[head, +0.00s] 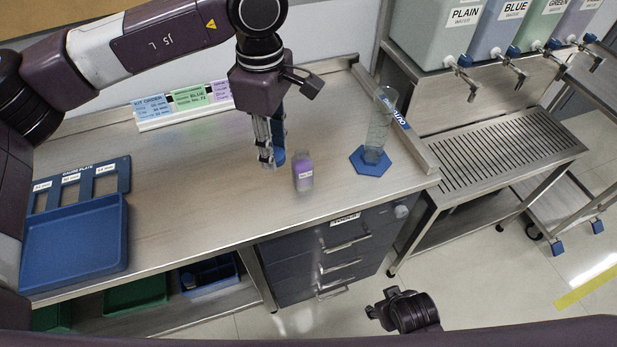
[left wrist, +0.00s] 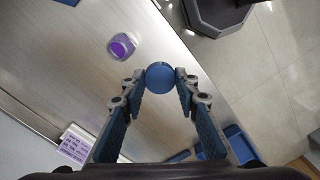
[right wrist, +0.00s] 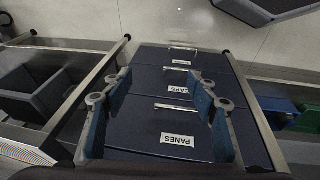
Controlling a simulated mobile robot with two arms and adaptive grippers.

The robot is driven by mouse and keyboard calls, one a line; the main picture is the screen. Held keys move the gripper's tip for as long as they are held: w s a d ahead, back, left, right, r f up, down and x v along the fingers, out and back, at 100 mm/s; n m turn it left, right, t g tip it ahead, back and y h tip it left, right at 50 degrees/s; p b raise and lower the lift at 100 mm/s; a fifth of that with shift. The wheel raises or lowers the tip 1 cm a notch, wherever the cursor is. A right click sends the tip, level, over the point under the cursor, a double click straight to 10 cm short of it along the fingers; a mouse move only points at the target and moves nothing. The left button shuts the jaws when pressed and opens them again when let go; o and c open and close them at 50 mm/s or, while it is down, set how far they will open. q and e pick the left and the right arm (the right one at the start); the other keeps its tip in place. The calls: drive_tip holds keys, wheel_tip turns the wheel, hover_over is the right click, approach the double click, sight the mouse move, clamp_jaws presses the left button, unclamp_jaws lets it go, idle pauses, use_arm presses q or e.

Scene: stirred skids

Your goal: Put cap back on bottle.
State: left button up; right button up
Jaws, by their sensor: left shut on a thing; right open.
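A small bottle (head: 303,172) with purple contents stands upright on the steel bench. In the left wrist view the bottle (left wrist: 122,47) shows a round purple top with no cap on it. My left gripper (head: 267,164) points down just left of the bottle, above the bench. It is shut on a round blue cap (left wrist: 160,76), held between its fingertips, apart from the bottle. The cap is hard to make out in the head view. My right gripper (right wrist: 160,86) is open and empty, in front of the drawer unit.
A clear cylinder (head: 378,128) stands on a blue hexagonal base (head: 370,161) right of the bottle. A blue tray (head: 75,240) lies at the bench's left, with label cards (head: 188,98) at the back. Drawers (head: 335,250) are below the bench edge.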

use_arm(q)
drive_tip(key=w+d+n, duration=0.1)
drive_tip(key=n, duration=0.1)
drive_tip(key=w+d+r+n+b, duration=0.1)
drive_tip(key=w+d+n, duration=0.2)
drive_tip(key=w+n, duration=0.1)
drive_tip(key=shift+d+r+n, duration=0.3)
drive_tip(key=shift+d+r, duration=0.05)
use_arm(e)
drive_tip(key=w+d+r+n+t+h, duration=0.15)
drive_tip(key=w+r+n+t, duration=0.35)
drive_tip(key=r, duration=0.5)
drive_tip(key=w+d+r+n+t+h, duration=0.1)
drive_tip(key=w+r+n+t+h, duration=0.15)
drive_tip(key=w+r+n, duration=0.6)
use_arm(q)
drive_tip(key=shift+w+d+r+n, duration=0.1)
drive_tip(key=shift+w+r+n, duration=0.1)
drive_tip(key=shift+n, duration=0.1)
use_arm(e)
drive_tip(key=w+a+r+n+t+y, duration=0.1)
drive_tip(key=a+r+n+t+y, duration=0.1)
drive_tip(key=a+r+n+t, duration=0.45)
drive_tip(key=n+y, duration=0.8)
drive_tip(key=n, duration=0.8)
approach(306, 180)
drive_tip(key=shift+w+a, duration=0.1)
drive_tip(key=shift+w, duration=0.05)
use_arm(q)
drive_tip(key=shift+w+d, duration=0.1)
